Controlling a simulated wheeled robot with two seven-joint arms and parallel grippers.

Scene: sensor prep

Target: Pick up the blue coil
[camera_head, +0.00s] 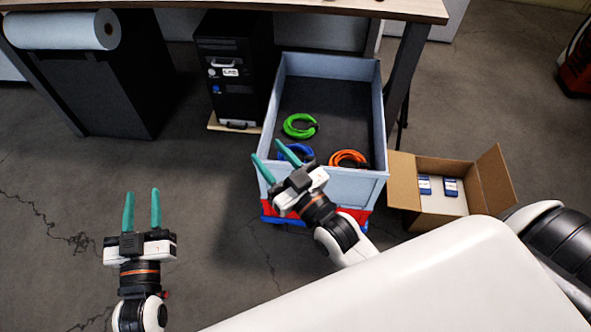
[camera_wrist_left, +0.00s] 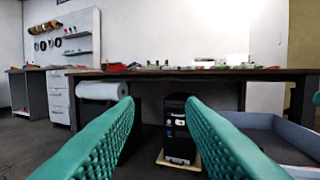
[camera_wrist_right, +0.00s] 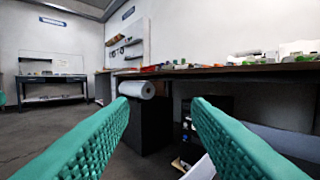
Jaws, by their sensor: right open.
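The blue coil (camera_head: 297,152) lies in the grey-blue bin (camera_head: 376,130) near its front wall, partly hidden behind my right gripper's finger. A green coil (camera_head: 300,126) lies behind it and an orange coil (camera_head: 348,158) to its right. My right gripper (camera_head: 272,151) is over the bin's front left corner, open and empty, with its fingers apart. My left gripper (camera_head: 142,192) is above the floor left of the bin, open and empty. Both wrist views look out level, past green fingers, and show no coil.
A black computer tower (camera_head: 235,75) stands left of the bin under a workbench (camera_head: 330,8). An open cardboard box (camera_head: 403,190) with blue-and-white items stands right of the bin. A white paper roll (camera_head: 62,30) hangs at the bench's left. The floor at left is clear.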

